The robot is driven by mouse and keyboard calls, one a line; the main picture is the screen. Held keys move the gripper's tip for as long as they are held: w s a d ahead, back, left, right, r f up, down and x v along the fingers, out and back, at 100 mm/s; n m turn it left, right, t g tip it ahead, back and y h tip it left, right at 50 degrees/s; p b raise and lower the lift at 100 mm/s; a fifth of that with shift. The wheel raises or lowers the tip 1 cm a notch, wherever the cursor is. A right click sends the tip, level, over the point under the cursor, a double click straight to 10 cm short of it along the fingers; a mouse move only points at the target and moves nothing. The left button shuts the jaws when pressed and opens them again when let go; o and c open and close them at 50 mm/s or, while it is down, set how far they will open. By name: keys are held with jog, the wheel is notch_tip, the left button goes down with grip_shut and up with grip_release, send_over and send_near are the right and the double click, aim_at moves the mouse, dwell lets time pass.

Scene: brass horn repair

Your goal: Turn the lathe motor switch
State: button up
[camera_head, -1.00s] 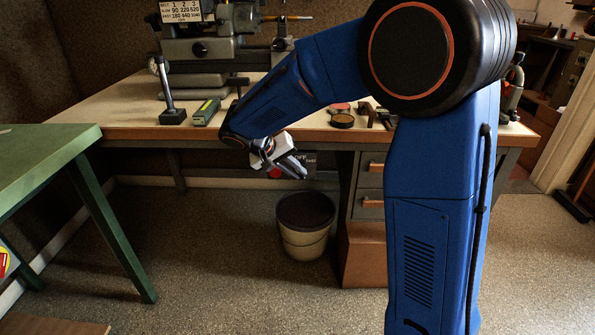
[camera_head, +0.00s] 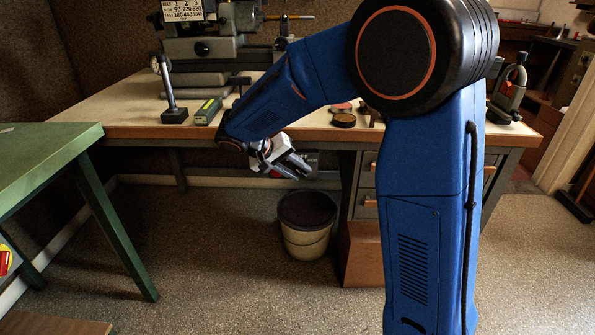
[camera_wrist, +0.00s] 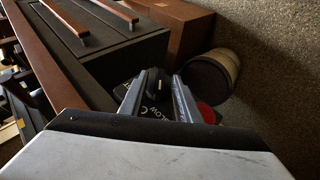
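The lathe motor switch shows in the wrist view as a black knob (camera_wrist: 155,84) on a dark panel with white lettering, part of which reads "LOW". A red button (camera_wrist: 207,113) sits beside it, partly behind a finger. My gripper (camera_wrist: 166,76) has its two grey fingers apart, and the knob appears between them. I cannot tell whether they touch it. In the head view my gripper (camera_head: 302,168) is under the bench's front edge, in front of the switch panel (camera_head: 311,157), and covers most of it.
The wooden workbench (camera_head: 130,131) carries the grey lathe (camera_head: 205,50), a dial stand (camera_head: 173,116) and a green box (camera_head: 208,111). A bin (camera_head: 305,240) stands on the floor below my gripper. Drawers (camera_head: 365,172) are to its right. A green table (camera_head: 40,150) is at left.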

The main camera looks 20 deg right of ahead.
jog(key=v, duration=1.7)
jog(key=shift+a, duration=0.2)
jog(key=shift+d+r, duration=0.1)
jog(key=shift+d, duration=0.05)
jog(key=s+d+f+n+y, duration=0.25)
jog(key=s+d+y, duration=0.45)
jog(key=s+d, duration=1.35)
jog(key=s+f+t+y, duration=0.1)
jog(key=s+f+t, duration=0.1)
jog(key=s+f, duration=0.4)
jog(key=s+a, duration=0.1)
jog(key=s, duration=0.3)
jog(key=shift+s+y, duration=0.3)
jog(key=shift+s, duration=0.05)
